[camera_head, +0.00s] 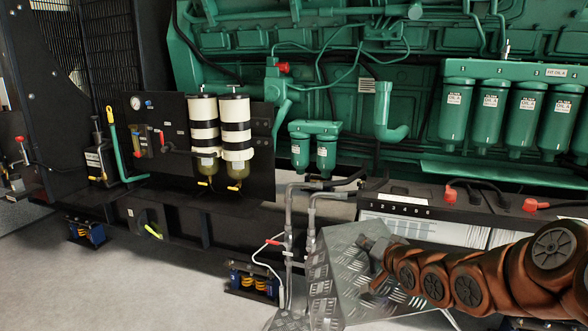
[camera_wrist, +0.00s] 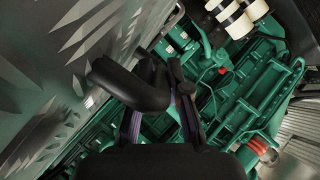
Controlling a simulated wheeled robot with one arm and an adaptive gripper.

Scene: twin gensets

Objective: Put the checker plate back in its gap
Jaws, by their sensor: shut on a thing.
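The checker plate (camera_head: 338,262) is a shiny silver sheet with a raised tread pattern. In the head view it is tilted up in front of the pipes and the battery box. My gripper (camera_head: 374,264) is at its right part, shut on it. In the wrist view the plate (camera_wrist: 60,60) fills the left side, large and close, beside the dark fingers (camera_wrist: 155,90). The exact grip on its edge is hard to make out. More tread-patterned metal (camera_head: 290,321) shows low at the bottom edge, below the plate. I cannot make out the gap; the plate and my arm cover that area.
Grey pipes (camera_head: 289,225) and a red-handled valve (camera_head: 273,242) stand just left of the plate. A battery box (camera_head: 430,230) with red terminal caps is behind my arm. The green engine (camera_head: 330,95) fills the back. Open grey floor (camera_head: 130,290) lies at the left.

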